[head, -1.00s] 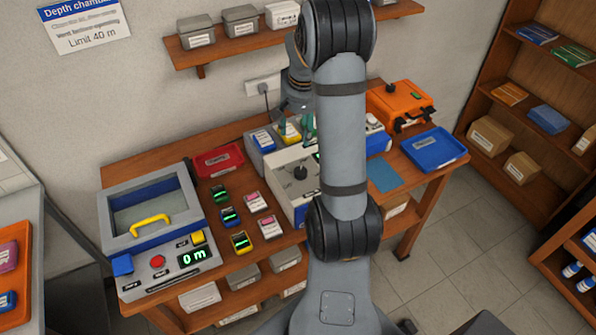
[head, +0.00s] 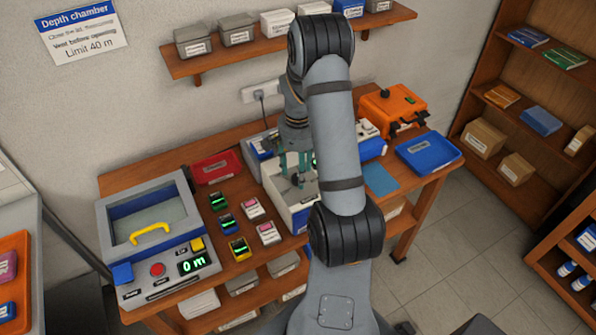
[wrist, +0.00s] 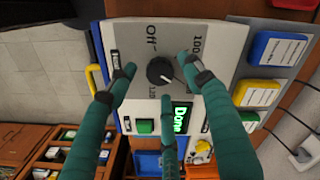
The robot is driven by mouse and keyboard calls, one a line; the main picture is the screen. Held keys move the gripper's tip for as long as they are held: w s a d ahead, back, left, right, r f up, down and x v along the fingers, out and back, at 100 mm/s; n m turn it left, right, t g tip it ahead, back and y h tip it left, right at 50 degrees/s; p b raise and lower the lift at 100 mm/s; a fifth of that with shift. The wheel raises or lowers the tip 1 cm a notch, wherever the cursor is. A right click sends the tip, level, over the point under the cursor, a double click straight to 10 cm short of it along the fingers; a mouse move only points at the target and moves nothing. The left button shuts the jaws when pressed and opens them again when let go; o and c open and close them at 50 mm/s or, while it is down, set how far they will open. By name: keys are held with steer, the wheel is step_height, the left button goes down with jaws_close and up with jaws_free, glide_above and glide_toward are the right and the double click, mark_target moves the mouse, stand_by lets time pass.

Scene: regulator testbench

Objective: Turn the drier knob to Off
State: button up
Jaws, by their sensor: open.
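The drier (head: 280,208) is a box with a pale top on the bench, partly hidden by my arm. Its dark round knob (wrist: 160,70) sits on a grey dial plate in the wrist view, with "Off" printed above it, "100" at upper right and "120" below. A small white mark on the knob seems to face lower right, away from "Off". My gripper (head: 297,165) is over the drier. Its teal fingers (wrist: 158,75) are open, spread around the knob with gaps visible.
The depth chamber (head: 150,225) is left on the bench, with several small devices between. An orange case (head: 392,108) and blue tray (head: 428,152) are at right.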

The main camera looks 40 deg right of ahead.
steer(key=shift+f, duration=0.6)
steer(key=c, duration=0.4)
steer(key=c, duration=0.7)
steer(key=shift+c, duration=0.2)
